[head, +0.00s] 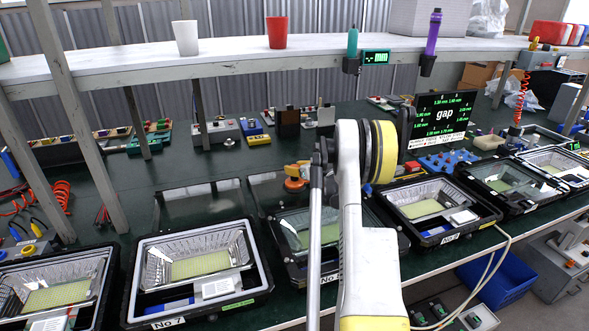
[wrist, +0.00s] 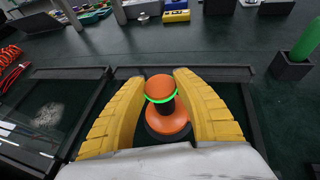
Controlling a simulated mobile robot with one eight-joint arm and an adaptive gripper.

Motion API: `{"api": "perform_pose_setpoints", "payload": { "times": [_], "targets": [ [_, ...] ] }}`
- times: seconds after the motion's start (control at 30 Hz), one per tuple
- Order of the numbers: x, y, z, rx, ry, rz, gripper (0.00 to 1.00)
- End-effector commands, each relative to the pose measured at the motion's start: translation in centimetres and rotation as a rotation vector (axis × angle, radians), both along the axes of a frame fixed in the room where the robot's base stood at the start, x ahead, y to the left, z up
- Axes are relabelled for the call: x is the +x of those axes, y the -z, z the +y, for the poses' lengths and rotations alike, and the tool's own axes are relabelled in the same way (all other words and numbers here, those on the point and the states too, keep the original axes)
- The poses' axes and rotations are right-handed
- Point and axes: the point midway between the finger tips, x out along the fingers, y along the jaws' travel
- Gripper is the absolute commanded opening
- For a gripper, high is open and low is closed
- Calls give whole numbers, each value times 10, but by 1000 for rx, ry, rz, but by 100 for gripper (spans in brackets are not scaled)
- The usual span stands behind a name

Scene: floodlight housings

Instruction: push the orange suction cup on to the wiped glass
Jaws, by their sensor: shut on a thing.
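The orange suction cup (wrist: 172,122) has a round orange knob, a bright green ring, a dark neck and a wide orange base over a black lip. My gripper (wrist: 160,84) has its two ribbed yellow fingers shut on it, one at each side. In the head view the orange of the cup (head: 295,184) shows left of my arm, with my gripper (head: 298,168) partly hidden. The cup is over a dark-framed glass pane (wrist: 215,88) on the green bench. I cannot tell whether its lip touches the glass.
Another framed glass pane (wrist: 40,120) lies to the left, with a whitish smudge on it. A green bottle in a black holder (wrist: 292,62) is at the right. Floodlight housings, including No 7 (head: 195,270), line the bench's front edge. A gauge screen (head: 445,118) stands behind.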

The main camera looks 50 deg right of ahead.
Motion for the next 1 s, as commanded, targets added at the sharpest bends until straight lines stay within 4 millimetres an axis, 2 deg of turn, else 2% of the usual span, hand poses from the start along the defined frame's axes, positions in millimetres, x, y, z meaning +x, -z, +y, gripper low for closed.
{"api": "perform_pose_setpoints", "payload": {
  "times": [0.17, 0.37, 1.0],
  "targets": [
    [-2, 4, 1, -1, -4, 7, 0],
    [-1, 0, 1, -1, -4, 6, 0],
    [0, -49, 0, 1, -1, 1, 0]
  ]
}}
